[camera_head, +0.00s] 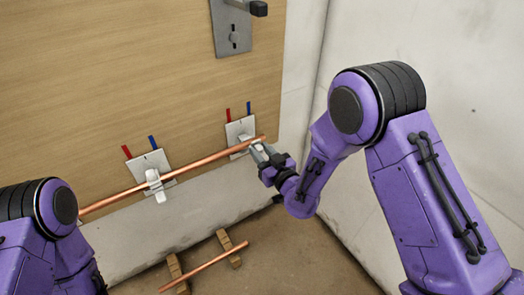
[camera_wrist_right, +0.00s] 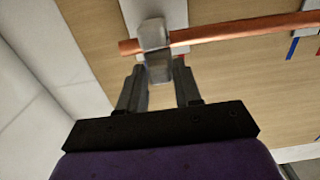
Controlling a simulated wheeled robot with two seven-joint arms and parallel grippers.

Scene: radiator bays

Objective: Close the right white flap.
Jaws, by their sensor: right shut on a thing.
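The right white flap (camera_wrist_right: 152,36) crosses in front of the copper pipe (camera_wrist_right: 230,33) in the right wrist view, its lower end between my fingers. My right gripper (camera_wrist_right: 160,88) is shut on this flap. In the head view my right gripper (camera_head: 260,152) is at the right end of the pipe (camera_head: 205,167) and hides much of the flap. The right mounting plate (camera_head: 238,131) is behind it on the wooden panel. The left white flap (camera_head: 155,184) hangs across the pipe at the left plate (camera_head: 149,162). My left gripper is out of view.
Red and blue strips rise above each plate. A second copper pipe (camera_head: 205,266) lies on wooden blocks (camera_head: 229,246) on the floor. A lock plate (camera_head: 232,28) with a handle is high on the wooden panel (camera_head: 130,60). A white wall (camera_head: 465,110) stands at the right.

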